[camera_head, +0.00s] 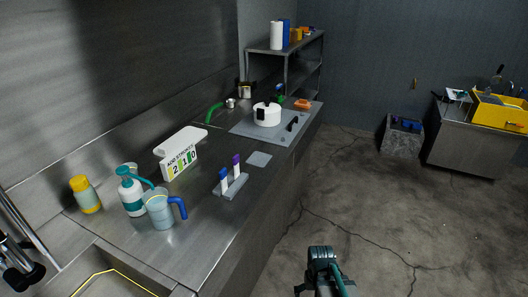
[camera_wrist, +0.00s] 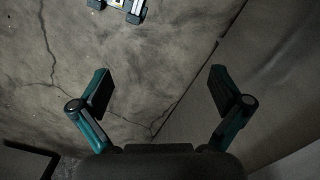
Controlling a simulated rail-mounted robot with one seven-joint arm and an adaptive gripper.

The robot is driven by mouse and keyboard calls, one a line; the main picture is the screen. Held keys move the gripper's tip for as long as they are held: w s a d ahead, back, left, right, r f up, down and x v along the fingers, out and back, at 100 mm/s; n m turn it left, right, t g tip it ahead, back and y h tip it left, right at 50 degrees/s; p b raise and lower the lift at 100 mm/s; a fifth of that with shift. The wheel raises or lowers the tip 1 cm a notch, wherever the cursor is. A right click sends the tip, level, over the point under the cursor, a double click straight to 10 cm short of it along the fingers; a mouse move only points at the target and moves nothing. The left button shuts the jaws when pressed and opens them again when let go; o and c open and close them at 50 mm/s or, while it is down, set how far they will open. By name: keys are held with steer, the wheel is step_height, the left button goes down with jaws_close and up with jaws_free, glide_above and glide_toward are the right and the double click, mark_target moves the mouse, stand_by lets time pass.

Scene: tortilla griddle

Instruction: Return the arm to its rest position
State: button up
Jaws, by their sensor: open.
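My gripper (camera_wrist: 160,92) shows in the wrist view with its two fingers spread wide apart and nothing between them. It points down over bare, cracked concrete floor (camera_wrist: 140,60). In the head view, part of my arm (camera_head: 325,270) shows at the bottom, right of the steel counter (camera_head: 215,215) and clear of it. The fingertips cannot be made out in the head view.
A yellow bin (camera_head: 500,112) stands at right. The floor between is open.

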steer(key=s+f+g+b, duration=0.6)
steer(key=s+f+b, duration=0.2)
steer(key=s+f, duration=1.6)
steer(key=s, duration=0.2)
steer(key=shift+s, duration=0.35)
steer(key=shift+c, duration=0.3)
